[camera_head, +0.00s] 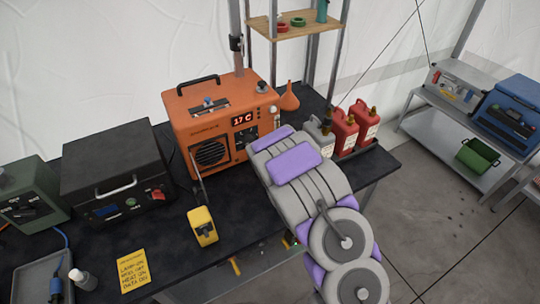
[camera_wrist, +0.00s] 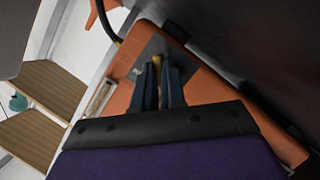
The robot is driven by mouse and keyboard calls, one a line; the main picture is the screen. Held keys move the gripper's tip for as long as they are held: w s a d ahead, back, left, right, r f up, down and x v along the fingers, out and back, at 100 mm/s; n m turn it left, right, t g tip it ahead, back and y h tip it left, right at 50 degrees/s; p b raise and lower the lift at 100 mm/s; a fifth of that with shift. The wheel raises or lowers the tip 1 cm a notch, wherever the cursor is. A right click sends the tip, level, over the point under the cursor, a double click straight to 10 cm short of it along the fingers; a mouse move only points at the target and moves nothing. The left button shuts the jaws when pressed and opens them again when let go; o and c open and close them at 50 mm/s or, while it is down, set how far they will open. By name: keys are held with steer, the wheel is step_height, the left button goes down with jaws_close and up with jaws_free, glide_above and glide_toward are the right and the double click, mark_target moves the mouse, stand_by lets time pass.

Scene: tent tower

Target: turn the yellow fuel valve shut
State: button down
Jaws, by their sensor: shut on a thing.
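The orange heater (camera_head: 205,108) stands on the black table, with a lit display reading 17 C. In the wrist view its orange side (camera_wrist: 122,82) carries a grey plate (camera_wrist: 150,48). My gripper (camera_wrist: 160,80) is at this plate, its two dark fingers close together. A small piece of the yellow fuel valve (camera_wrist: 158,62) shows between the fingertips, and my gripper is shut on it. The fingers hide most of the valve, so its angle cannot be told. In the head view my arm covers the gripper and the valve.
Red fuel cans (camera_head: 344,131) and a grey can (camera_head: 319,134) stand close to the right of my arm. An orange funnel (camera_head: 289,98) is behind it. A yellow meter (camera_head: 203,227) and a black case (camera_head: 115,172) are on the table (camera_head: 165,248) to the left.

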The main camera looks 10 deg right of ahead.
stand_by(0.4)
steer(key=c, duration=1.2)
jaws_free()
steer(key=shift+w+a+r, duration=0.1)
steer(key=shift+w+a, duration=0.05)
steer(key=shift+w, duration=0.15)
steer(key=shift+s, duration=0.2)
steer(key=p+v, duration=0.2)
steer(key=v, duration=0.6)
steer(key=shift+s, duration=0.35)
steer(key=p, duration=0.3)
steer(key=shift+s+r, duration=0.2)
steer(key=shift+s, duration=0.05)
